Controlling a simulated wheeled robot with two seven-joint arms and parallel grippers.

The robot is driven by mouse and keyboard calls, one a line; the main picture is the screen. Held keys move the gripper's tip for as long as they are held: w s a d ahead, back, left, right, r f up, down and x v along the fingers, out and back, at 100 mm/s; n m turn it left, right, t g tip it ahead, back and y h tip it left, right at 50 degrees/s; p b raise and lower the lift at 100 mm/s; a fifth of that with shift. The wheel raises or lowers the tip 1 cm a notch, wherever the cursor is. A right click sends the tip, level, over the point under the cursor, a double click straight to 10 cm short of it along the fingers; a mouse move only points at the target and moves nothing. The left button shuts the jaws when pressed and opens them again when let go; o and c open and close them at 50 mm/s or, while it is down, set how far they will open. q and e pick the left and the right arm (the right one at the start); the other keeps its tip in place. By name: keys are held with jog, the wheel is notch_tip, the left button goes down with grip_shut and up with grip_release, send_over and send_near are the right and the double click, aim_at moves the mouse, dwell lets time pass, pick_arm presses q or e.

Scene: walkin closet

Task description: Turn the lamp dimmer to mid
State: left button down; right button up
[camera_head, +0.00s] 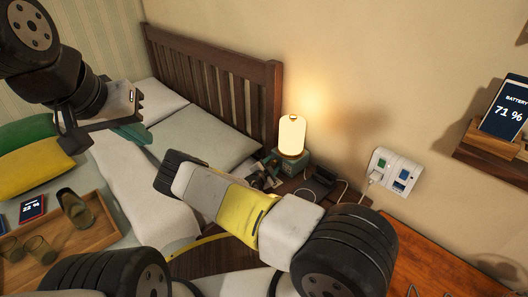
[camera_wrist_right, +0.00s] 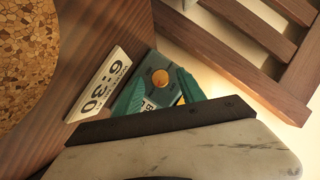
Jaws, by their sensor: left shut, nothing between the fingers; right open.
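The lamp (camera_head: 292,133) glows on the nightstand in the head view. Its teal base (camera_head: 293,165) is partly behind my right gripper (camera_head: 268,174). In the right wrist view, a round orange dimmer knob (camera_wrist_right: 160,77) sits on the teal base (camera_wrist_right: 148,64). The green fingers of my right gripper (camera_wrist_right: 164,84) are apart, one on each side near the knob. I cannot tell whether they touch it. The small print by the knob is mostly hidden. My left gripper (camera_head: 132,135) is shut and empty above the bed, far left of the lamp.
A dark device (camera_head: 318,183) and cables lie right of the lamp. The headboard (camera_head: 215,80) rises behind. A wall outlet (camera_head: 395,172) and phone shelf (camera_head: 490,143) are at right.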

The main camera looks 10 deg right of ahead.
jog(key=shift+w, duration=0.1)
grip_shut()
jog(key=shift+f+m+t, duration=0.15)
jog(key=shift+m+t, duration=0.65)
jog(key=shift+m, duration=0.2)
grip_release()
jog(key=shift+d, duration=0.1)
jog(key=v, duration=0.8)
